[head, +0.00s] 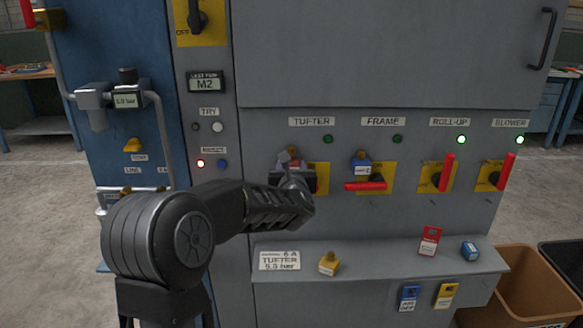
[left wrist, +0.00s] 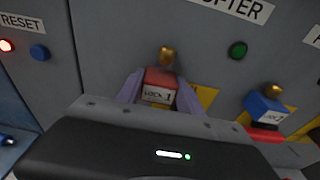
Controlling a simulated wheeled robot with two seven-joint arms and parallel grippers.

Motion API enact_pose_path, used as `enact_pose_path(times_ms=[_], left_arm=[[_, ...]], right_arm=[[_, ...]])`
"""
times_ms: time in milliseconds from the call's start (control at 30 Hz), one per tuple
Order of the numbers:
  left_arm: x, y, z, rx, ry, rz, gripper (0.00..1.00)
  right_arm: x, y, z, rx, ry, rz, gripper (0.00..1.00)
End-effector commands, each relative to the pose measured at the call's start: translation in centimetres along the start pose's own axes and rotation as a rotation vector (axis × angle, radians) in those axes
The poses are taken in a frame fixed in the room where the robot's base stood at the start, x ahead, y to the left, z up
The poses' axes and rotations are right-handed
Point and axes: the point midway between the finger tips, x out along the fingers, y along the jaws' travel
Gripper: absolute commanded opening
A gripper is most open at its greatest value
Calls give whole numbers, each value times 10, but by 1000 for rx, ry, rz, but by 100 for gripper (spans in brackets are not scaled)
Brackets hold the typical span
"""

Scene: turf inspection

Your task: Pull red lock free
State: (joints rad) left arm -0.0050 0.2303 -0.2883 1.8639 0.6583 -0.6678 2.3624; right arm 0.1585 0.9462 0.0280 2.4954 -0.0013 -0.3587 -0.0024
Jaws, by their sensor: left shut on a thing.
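The red lock (left wrist: 159,80), with a white label and a brass top, sits between the two fingers of my left gripper (left wrist: 161,90) in the left wrist view. My left gripper (head: 292,170) is shut on it at the TUFTER switch in the head view. The gripper hides most of the lock and the yellow switch plate (head: 322,177) there. I cannot tell whether the lock is still attached to the switch. A blue lock (head: 362,165) hangs at the FRAME switch, whose red handle (head: 366,186) lies level. My right gripper is not in view.
The ROLL-UP handle (head: 446,173) and BLOWER handle (head: 507,172) stand tilted up, with green lamps lit above. A ledge (head: 375,262) below carries a yellow lock (head: 328,263), a red tag (head: 429,240) and a blue lock (head: 469,250). A brown bin (head: 530,285) stands at lower right.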

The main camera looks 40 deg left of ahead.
Motion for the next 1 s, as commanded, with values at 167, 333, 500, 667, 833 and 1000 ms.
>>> enact_pose_path(times_ms=[167,333,500,667,833,1000], left_arm=[[0,0,0,0,0,0,9],[0,0,0,0,0,0,3],[-3,0,-1,0,0,-1,3],[-8,0,-1,-2,-1,0,3],[-13,0,-2,-1,-1,0,3],[-19,0,-2,-1,-3,1,3]], right_arm=[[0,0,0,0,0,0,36],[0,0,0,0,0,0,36],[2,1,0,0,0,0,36],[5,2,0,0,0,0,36],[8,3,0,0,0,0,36],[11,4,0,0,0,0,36]])
